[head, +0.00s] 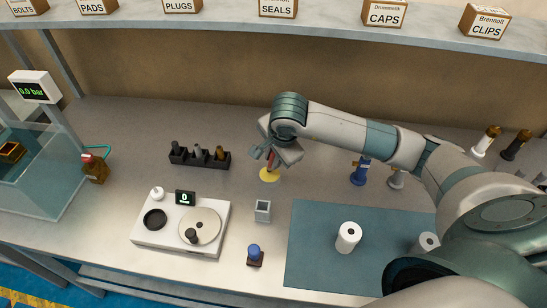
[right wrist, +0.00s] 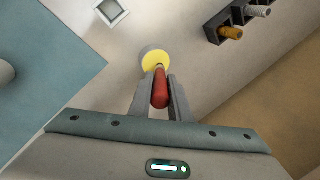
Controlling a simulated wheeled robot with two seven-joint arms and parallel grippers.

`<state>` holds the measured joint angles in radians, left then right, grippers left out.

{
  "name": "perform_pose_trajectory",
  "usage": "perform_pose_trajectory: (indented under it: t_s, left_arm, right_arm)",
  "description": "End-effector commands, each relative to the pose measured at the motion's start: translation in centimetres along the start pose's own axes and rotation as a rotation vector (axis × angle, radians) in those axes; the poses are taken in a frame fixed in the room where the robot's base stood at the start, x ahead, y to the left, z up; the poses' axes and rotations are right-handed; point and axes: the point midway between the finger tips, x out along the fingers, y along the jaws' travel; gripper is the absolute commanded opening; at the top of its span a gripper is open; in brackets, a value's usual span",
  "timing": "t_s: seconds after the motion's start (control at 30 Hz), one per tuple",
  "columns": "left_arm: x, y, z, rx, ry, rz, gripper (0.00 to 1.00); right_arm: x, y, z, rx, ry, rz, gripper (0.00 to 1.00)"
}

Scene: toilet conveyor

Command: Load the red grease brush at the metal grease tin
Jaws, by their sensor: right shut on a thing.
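My right gripper (head: 266,154) is shut on the red grease brush (right wrist: 160,88); the red handle lies between its two fingers in the right wrist view. In the head view a bit of the red brush (head: 271,161) shows below the fingers. The grease tin (right wrist: 146,53), with a grey rim and yellow grease inside, is right at the brush's far end. In the head view the yellow grease of the tin (head: 269,174) shows just below the gripper. The brush tip overlaps the grease in view; I cannot tell how deep it is. My left gripper is not in view.
A dark rack (head: 200,160) with several fittings stands left of the tin. A small grey square cup (head: 262,210) and a blue-knobbed stamp (head: 254,256) are in front. A teal mat (head: 320,265) with white rolls lies to the right. A white scale unit (head: 160,235) is front left.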

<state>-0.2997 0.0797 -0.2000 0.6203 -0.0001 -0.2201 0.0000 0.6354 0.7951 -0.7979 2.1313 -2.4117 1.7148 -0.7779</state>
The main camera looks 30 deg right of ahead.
Motion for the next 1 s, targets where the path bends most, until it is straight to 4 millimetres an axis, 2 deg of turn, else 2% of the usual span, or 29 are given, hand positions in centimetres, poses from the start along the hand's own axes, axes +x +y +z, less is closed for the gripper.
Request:
perform_pose_trajectory:
  t_s: [1.0]
  left_arm:
    - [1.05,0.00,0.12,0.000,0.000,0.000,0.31]
  right_arm:
    - [0.88,0.32,0.08,0.000,0.000,0.000,0.00]
